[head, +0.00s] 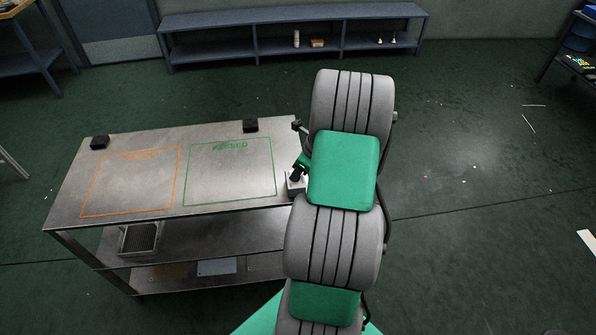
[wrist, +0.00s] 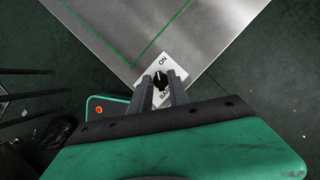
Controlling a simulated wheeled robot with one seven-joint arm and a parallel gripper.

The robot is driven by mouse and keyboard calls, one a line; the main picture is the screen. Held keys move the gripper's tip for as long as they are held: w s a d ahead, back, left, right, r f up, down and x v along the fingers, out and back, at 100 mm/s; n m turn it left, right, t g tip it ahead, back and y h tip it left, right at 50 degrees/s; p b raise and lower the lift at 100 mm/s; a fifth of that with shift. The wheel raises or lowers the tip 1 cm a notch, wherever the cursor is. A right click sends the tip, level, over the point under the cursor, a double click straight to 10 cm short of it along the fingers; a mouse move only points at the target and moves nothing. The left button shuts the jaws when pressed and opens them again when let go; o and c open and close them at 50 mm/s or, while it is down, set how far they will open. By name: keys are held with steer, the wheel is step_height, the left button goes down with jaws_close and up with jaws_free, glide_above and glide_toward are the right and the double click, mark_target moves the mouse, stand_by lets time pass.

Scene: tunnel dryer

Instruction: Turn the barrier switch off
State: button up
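The barrier switch is a black rotary knob (wrist: 160,80) on a white plate (wrist: 176,75) at the table's corner. The plate reads "ON" on the far side, and a partly hidden word starting "BAR" shows between my fingers. The knob seems turned toward "ON", but its mark is too small to be sure. My gripper (wrist: 160,86) has its two fingers apart, one on each side of the knob; I cannot tell whether they touch it. In the head view the switch box (head: 294,186) stands at the table's right edge, partly hidden by my arm.
The metal table (head: 80,180) carries an orange outlined area, a green outlined area marked "PASSED" and two black blocks (head: 99,142) (head: 250,125) at its back edge. A lower shelf holds a dark tray (head: 138,238). A long low shelf (head: 290,20) stands along the back wall. The floor at right is mostly clear.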

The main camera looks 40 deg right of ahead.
jaws_close()
steer(key=shift+n, duration=0.3)
stand_by(0.3)
steer(key=n+p, duration=0.1)
steer(key=n, duration=0.1)
steer(key=n+g+y+p, duration=0.1)
steer(key=n, duration=0.1)
steer(key=shift+d+r+y, duration=0.1)
steer(key=shift+y, duration=0.2)
steer(key=n, duration=0.2)
steer(key=n+g+p, duration=0.1)
steer(key=n, duration=0.1)
steer(key=shift+w+d+n+g+y, duration=0.1)
steer(key=shift+w+n+g+y, duration=0.1)
steer(key=shift+n+g+y, duration=0.15)
steer(key=n, duration=0.2)
steer(key=n+g, duration=0.1)
steer(key=n, duration=0.1)
steer(key=shift+g+y, duration=0.25)
steer(key=shift+y, duration=0.1)
steer(key=shift+n, duration=0.35)
steer(key=shift+o, duration=1.2)
jaws_free()
